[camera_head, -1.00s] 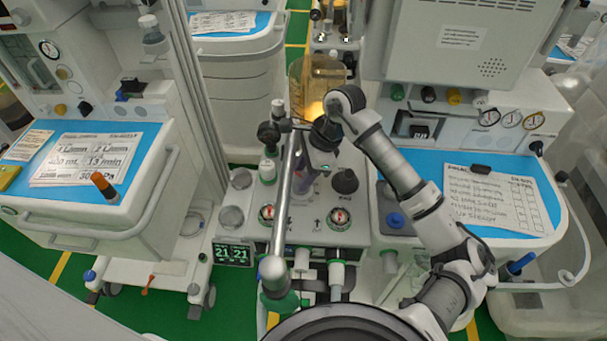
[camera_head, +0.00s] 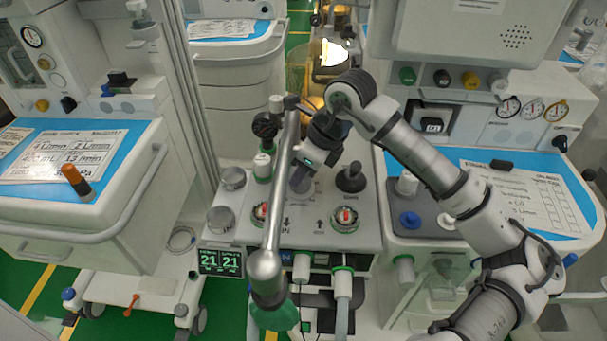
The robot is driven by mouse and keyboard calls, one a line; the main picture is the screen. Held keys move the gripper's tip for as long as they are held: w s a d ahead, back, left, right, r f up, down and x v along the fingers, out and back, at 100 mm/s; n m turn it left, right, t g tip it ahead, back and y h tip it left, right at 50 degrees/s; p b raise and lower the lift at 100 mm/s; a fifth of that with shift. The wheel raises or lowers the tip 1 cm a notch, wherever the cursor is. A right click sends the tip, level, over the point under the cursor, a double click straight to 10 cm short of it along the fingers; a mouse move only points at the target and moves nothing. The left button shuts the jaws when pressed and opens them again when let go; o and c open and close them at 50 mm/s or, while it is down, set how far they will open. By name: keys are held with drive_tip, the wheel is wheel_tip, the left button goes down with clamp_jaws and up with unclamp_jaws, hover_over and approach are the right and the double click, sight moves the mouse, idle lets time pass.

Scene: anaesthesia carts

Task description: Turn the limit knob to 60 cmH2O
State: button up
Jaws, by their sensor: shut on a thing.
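My gripper (camera_head: 300,182) points down at the grey-white machine panel (camera_head: 318,236) between the silver tube and a black knob. Its fingers are shut on a small round grey thing on the panel, which appears to be the limit knob (camera_head: 301,187). The gripper and the tube cover much of this knob, and I cannot read its scale or setting. The black knob (camera_head: 351,178) stands upright just right of my gripper, apart from it.
A silver tube (camera_head: 275,211) rises in front of the panel, close to my gripper's left. Two red-centred dials (camera_head: 345,217) sit at the panel's front. A pressure gauge (camera_head: 265,126) stands behind left. A green display (camera_head: 221,261) reads 21 and 21. Carts flank both sides.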

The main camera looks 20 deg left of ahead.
idle(0.3)
drive_tip(key=o, duration=1)
drive_tip(key=b+v, duration=0.1)
drive_tip(key=v, duration=1.3)
drive_tip(key=shift+a+b, duration=0.1)
drive_tip(key=shift+b, duration=0.3)
